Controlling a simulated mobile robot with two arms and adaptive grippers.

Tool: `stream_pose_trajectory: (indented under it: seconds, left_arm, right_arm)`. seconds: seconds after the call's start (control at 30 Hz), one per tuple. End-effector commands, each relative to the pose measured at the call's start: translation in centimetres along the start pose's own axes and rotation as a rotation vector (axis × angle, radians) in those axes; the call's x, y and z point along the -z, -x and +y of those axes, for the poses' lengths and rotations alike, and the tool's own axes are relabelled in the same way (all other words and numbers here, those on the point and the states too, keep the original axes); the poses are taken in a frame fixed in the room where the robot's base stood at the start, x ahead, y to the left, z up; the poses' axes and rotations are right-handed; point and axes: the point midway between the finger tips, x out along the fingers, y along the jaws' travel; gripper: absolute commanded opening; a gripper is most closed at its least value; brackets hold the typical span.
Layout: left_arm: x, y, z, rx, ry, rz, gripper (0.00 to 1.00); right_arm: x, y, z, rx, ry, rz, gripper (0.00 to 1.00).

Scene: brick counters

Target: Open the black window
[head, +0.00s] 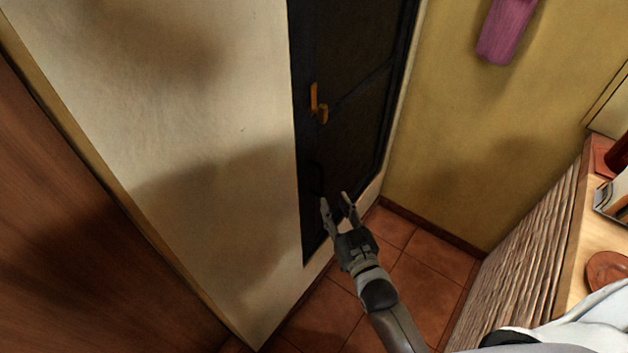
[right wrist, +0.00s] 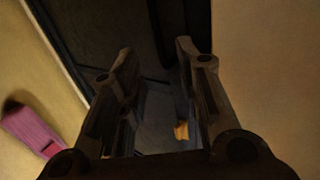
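The black window (head: 350,60) is a tall dark panel set in the pale wall, and it looks shut. Its orange-brown handle (head: 318,104) sits near the panel's left edge. My right gripper (head: 338,199) is open and empty, in front of the panel's lower part and below the handle in the head view. In the right wrist view, the two fingers of my right gripper (right wrist: 153,75) stand apart with the dark panel (right wrist: 170,20) behind them. The handle (right wrist: 181,131) shows there as a small orange patch between the fingers. My left gripper is not in view.
A counter (head: 570,240) with a brown plate (head: 608,270) on it stands at the right. A pink cloth (head: 506,30) hangs on the yellow wall. A brown wooden surface (head: 80,230) fills the left side. Tiled floor (head: 425,280) is bare beside the counter.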

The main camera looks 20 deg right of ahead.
Motion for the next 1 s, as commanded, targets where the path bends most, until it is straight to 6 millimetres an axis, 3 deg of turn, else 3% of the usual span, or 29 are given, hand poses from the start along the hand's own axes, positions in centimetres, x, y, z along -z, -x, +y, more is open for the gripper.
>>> stream_pose_trajectory:
  seconds: [0.5, 0.7, 1.0]
  left_arm:
    - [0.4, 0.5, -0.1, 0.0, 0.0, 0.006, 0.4]
    - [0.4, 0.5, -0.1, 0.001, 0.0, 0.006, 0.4]
    - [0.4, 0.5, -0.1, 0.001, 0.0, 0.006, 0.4]
  right_arm:
    - [0.0, -8.5, -0.1, 0.0, -0.001, -0.002, 0.32]
    - [0.0, -9.8, -0.1, 0.0, -0.001, -0.002, 0.32]
    - [-0.1, -9.9, -0.1, 0.0, -0.001, -0.003, 0.31]
